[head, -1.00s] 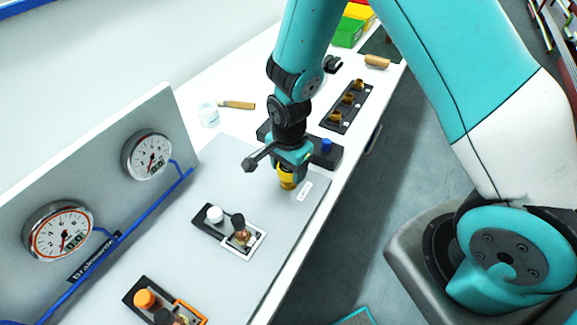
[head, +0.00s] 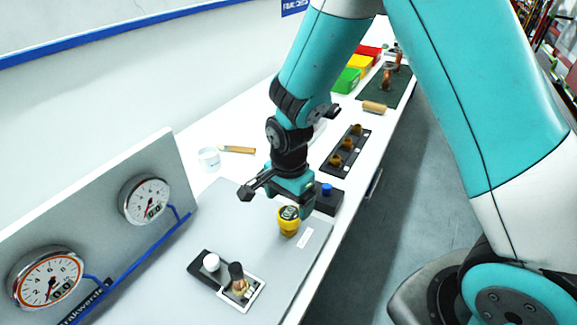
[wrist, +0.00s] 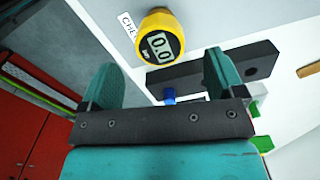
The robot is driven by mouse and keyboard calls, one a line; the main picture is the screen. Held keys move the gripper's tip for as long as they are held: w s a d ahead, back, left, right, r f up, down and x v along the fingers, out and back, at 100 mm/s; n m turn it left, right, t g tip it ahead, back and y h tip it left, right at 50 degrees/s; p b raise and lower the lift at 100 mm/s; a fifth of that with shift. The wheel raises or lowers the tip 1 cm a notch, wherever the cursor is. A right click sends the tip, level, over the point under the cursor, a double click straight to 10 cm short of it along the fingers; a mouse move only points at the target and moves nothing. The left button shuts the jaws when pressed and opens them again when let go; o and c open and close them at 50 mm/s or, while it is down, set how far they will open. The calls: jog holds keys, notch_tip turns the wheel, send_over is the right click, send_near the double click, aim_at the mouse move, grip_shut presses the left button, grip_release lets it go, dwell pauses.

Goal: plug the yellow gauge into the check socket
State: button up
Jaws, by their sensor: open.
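The yellow gauge (head: 289,220) stands upright on the grey panel (head: 225,215) beside a white label. In the wrist view the gauge (wrist: 160,38) shows its round face with a display reading 0.0, next to a label (wrist: 128,25) starting "CHE". The check socket itself cannot be seen; the gauge's base covers the spot by the label. My gripper (head: 290,201) is open and empty, just behind and above the gauge. In the wrist view the gauge lies beyond the spread fingers of my gripper (wrist: 158,78), apart from them.
A black block with a blue knob (head: 326,189) sits close behind my gripper. A valve block with white and black knobs (head: 226,276) is in front. Two dial gauges (head: 146,199) stand on the left board. A strip of brass fittings (head: 347,152) lies farther back.

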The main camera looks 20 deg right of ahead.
aim_at(289, 213)
notch_tip(289, 213, up, 12)
jog(key=b, duration=0.1)
dwell(0.5)
